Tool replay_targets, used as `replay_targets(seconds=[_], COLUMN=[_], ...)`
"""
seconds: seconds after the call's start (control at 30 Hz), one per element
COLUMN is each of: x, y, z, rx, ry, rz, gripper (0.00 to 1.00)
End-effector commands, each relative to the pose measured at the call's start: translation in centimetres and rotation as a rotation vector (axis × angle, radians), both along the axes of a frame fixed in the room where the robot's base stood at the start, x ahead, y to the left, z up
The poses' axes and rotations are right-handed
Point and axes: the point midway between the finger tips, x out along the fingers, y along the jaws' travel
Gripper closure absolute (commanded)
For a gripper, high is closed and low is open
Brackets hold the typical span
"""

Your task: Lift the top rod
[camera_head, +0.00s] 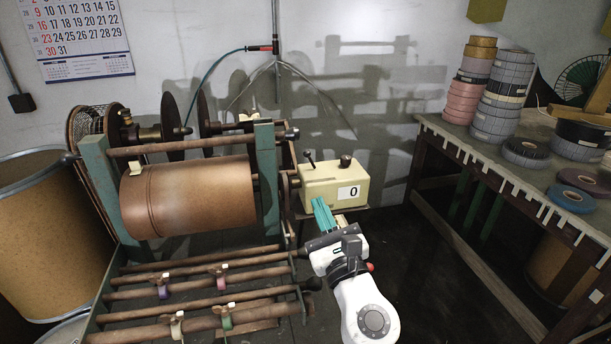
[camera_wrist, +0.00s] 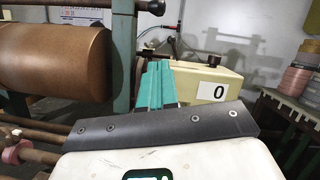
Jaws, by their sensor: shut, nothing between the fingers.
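The top rod (camera_head: 190,146) is a brown bar lying across the green frame posts, above a large copper-brown roller (camera_head: 190,197). Its dark end knob sticks out past the right post. In the wrist view part of the rod (camera_wrist: 75,4) and its knob show along the top edge. My gripper (camera_head: 321,208) has teal fingers, shut and empty. It is right of the green post, lower than the rod and apart from it. It appears in front of the cream box in both views, with the fingers (camera_wrist: 155,72) pointing up and away.
The cream counter box (camera_head: 333,184) with a "0" label and small levers stands close by my gripper. Several lower rods (camera_head: 190,290) with coloured clips lie at front left. A bench (camera_head: 500,163) with tape rolls stands right. Dark floor (camera_head: 430,270) between is clear.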

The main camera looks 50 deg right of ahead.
Motion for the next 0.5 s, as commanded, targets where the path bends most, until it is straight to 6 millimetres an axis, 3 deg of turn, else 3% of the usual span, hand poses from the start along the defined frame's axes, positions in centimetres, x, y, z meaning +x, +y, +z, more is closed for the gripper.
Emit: replay_targets(seconds=[0.5], x=[7.8], y=[-4.3], z=[3.3], rx=[0.001], ry=[-0.003], rz=[-0.001], gripper=[1.00])
